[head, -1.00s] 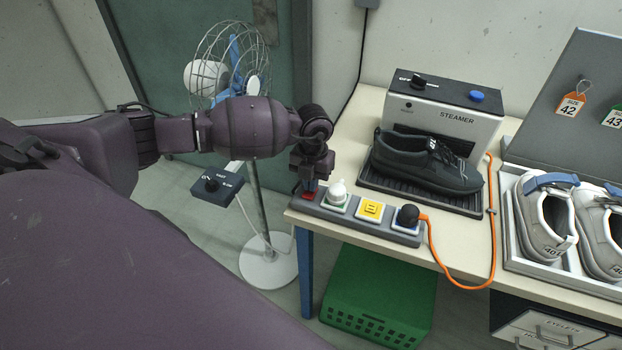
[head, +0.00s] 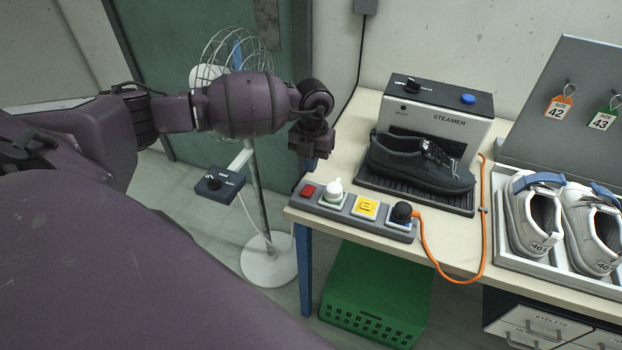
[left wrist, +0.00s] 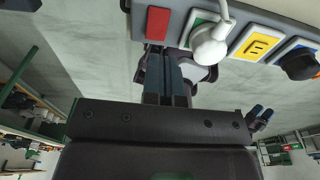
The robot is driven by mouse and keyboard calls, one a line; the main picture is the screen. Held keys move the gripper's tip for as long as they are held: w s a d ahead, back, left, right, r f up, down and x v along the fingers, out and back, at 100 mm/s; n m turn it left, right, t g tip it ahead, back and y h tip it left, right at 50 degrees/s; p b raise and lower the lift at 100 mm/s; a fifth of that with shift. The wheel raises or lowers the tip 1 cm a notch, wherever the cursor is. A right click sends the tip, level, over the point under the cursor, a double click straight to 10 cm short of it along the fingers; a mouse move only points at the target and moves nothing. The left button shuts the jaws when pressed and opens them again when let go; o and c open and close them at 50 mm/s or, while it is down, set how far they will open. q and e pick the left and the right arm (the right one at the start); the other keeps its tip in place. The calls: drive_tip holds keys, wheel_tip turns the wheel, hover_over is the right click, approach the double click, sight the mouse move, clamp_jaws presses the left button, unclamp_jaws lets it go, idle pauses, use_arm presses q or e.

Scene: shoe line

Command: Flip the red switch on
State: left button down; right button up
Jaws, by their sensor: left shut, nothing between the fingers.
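The red switch (head: 308,191) is a small square rocker at the left end of a grey power strip (head: 345,213) along the table's front-left edge. I cannot tell from its face whether it is on or off. It also shows in the left wrist view (left wrist: 157,23), uncovered, at the top. My left gripper (head: 310,164) is shut and empty, a little above the red switch and apart from it. Its fingers (left wrist: 165,72) point toward the strip in the left wrist view.
The strip holds a white plug (head: 334,190), a yellow socket cover (head: 366,207) and a black plug (head: 402,211) with an orange cord. A steamer (head: 437,112) with a dark shoe (head: 420,163) stands behind. A fan (head: 268,262) stands left of the table.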

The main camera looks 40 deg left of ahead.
use_arm(q)
wheel_tip(320, 180, up, 7)
drive_tip(key=w, duration=0.1)
drive_tip(key=shift+a, duration=0.35)
use_arm(e)
drive_tip(key=shift+w+a+f, duration=0.2)
drive_tip(key=shift+w+a, duration=0.1)
drive_tip(key=shift+a, duration=0.15)
drive_tip(key=shift+s+d+f, duration=0.1)
drive_tip(key=shift+s+f, duration=0.05)
drive_tip(key=shift+s, duration=0.15)
